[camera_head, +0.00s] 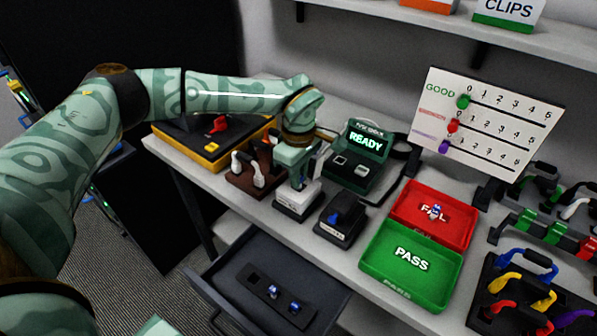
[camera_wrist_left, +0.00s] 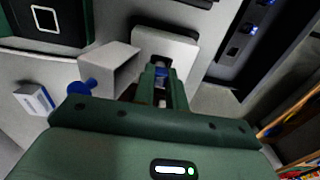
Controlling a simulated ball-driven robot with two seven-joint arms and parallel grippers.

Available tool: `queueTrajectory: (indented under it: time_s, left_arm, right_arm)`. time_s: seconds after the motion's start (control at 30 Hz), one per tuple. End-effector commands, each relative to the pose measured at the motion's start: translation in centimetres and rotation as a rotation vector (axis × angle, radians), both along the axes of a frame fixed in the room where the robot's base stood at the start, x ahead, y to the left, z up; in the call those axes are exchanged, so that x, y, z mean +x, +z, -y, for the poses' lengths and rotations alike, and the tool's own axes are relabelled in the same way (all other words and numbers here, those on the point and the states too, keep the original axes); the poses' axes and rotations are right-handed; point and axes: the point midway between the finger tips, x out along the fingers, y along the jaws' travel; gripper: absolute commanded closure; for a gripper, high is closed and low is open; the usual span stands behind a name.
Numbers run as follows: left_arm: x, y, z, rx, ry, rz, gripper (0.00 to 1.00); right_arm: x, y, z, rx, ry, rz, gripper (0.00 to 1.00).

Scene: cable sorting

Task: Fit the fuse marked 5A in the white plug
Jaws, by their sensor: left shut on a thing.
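The white plug (camera_head: 302,192) sits in a dark stand on the bench, partly hidden by my left gripper (camera_head: 296,178). In the left wrist view, a pale plate (camera_wrist_left: 168,48) that looks like the plug lies just beyond the fingertips (camera_wrist_left: 161,80). My left gripper is shut on a small fuse with a blue band (camera_wrist_left: 161,72). Its marking is too small to read, and I cannot tell whether it touches the plug. The open drawer holds a dark fuse rack (camera_head: 262,292) with two blue-banded fuses (camera_head: 273,291) and an empty slot.
A black stand with a blue part (camera_head: 340,221) is right of the plug. The tester reading READY (camera_head: 366,143) is behind. Red FAIL (camera_head: 463,234) and green PASS (camera_head: 377,272) trays lie to the right; a small blue-and-white piece (camera_head: 436,211) lies in FAIL. Coloured cables crowd the far right.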

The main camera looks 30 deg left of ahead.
Motion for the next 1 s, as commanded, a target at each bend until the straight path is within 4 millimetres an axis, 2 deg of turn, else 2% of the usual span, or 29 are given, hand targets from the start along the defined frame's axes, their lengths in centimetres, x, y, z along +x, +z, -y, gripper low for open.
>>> queueTrajectory:
  time_s: [1.0]
  left_arm:
    - [0.00,-0.59,0.01,0.000,0.000,0.000,1.00]
  right_arm:
    - [0.20,0.60,0.02,-0.001,0.000,0.004,0.64]
